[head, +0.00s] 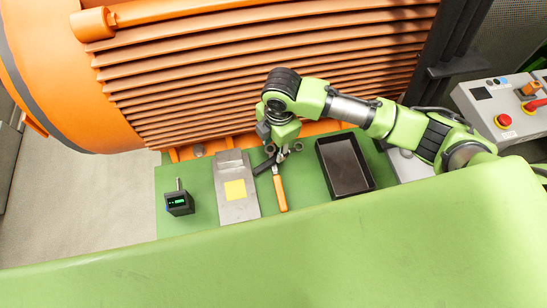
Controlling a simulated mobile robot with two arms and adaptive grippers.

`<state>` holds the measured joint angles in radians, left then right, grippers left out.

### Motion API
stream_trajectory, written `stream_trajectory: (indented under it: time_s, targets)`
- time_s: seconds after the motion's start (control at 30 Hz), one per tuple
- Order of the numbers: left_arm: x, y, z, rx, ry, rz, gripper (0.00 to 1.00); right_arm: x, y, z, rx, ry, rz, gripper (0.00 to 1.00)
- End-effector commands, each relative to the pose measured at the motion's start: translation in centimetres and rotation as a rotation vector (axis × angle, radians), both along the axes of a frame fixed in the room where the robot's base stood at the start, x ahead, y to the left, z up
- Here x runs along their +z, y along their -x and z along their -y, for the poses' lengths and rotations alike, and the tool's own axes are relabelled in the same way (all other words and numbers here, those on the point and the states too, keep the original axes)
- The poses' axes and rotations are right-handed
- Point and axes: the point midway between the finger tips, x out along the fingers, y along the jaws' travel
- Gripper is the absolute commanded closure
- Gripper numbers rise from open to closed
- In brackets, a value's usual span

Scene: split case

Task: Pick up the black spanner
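The black spanner (264,166) seems to be the dark, slanted piece on the green surface just below my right gripper. Only part of it shows, close to the upper end of an orange-handled tool (280,192). My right gripper (283,149) points down over this spot, its arm coming in from the right. The fingers are small and partly covered by the wrist, so I cannot tell whether they are open or touch the spanner. My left gripper is out of view.
A metal plate with a yellow square (229,201) and a small black device (179,201) lie to the left. An empty dark tray (324,182) is to the right. The orange finned motor (270,70) stands behind. A control box (496,120) is at far right.

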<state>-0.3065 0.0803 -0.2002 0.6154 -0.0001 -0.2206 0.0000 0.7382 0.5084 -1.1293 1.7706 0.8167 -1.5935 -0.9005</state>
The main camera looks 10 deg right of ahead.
Motion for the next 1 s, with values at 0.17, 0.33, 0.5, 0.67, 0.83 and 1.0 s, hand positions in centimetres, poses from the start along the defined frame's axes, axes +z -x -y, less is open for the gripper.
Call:
stream_trajectory:
  time_s: [0.17,0.33,0.5,0.67,0.83,1.0]
  targets:
    - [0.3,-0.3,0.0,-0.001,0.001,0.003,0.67,-1.5,-0.1,-0.1,0.000,0.000,0.001,0.64]
    - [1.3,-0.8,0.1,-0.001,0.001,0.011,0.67,-3.0,0.1,0.0,-0.001,0.001,-0.003,0.64]
    - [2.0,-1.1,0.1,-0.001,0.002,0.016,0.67,-5.7,0.0,0.0,-0.001,0.000,-0.001,0.64]
    - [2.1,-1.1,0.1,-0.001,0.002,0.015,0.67,-6.8,-0.2,-0.1,0.000,-0.001,0.002,0.64]
    - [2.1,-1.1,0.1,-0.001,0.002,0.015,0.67,-6.9,-0.2,-0.1,0.000,-0.001,0.003,0.64]
    - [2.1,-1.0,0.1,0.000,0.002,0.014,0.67,-6.8,-0.2,-0.1,0.000,-0.001,0.003,1.00]
